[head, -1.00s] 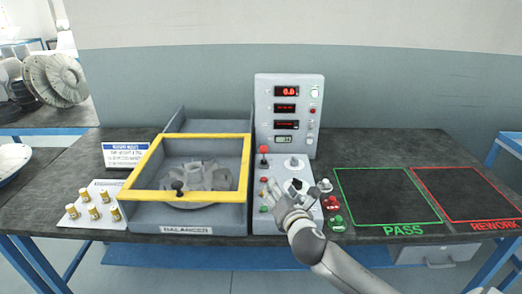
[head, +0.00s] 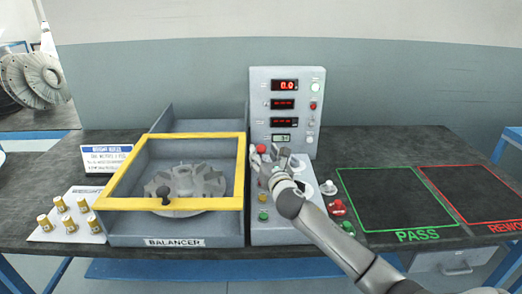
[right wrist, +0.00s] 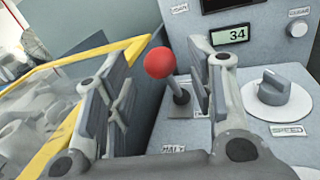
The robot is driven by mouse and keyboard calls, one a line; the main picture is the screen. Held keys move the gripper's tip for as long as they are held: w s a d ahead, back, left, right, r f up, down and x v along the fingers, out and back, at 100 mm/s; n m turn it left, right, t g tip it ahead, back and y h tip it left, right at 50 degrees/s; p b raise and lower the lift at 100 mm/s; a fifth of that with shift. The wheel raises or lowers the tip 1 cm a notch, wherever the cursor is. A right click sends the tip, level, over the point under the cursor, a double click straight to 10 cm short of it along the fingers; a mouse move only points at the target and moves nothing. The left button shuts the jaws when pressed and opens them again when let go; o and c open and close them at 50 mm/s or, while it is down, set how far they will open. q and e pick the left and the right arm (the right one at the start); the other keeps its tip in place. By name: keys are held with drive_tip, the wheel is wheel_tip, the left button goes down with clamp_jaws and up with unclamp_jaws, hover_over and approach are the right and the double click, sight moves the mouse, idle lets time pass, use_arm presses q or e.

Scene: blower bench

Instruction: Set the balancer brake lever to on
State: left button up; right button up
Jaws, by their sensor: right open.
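The brake lever, with a red ball knob (head: 261,148), stands on the left of the balancer's control panel (head: 258,228). My right gripper (head: 266,163) is open at the lever. In the right wrist view, the gripper (right wrist: 162,78) has one finger on each side of the lever, with gaps to the knob. The lever's base is partly hidden by the right finger, and its label is only partly readable. My left gripper is not in view.
The balancer's yellow-framed cover (head: 170,204) lies just left of the lever, close to the left finger. A speed dial (right wrist: 270,90) is to its right. The display column (head: 287,90) rises behind.

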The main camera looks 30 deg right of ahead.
sight(262, 152)
drive_tip(key=shift+x, duration=1.05)
drive_tip(key=shift+w+d, duration=0.1)
drive_tip(key=shift+w, duration=0.5)
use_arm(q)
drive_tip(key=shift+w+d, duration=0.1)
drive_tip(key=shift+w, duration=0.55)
use_arm(e)
clamp_jaws()
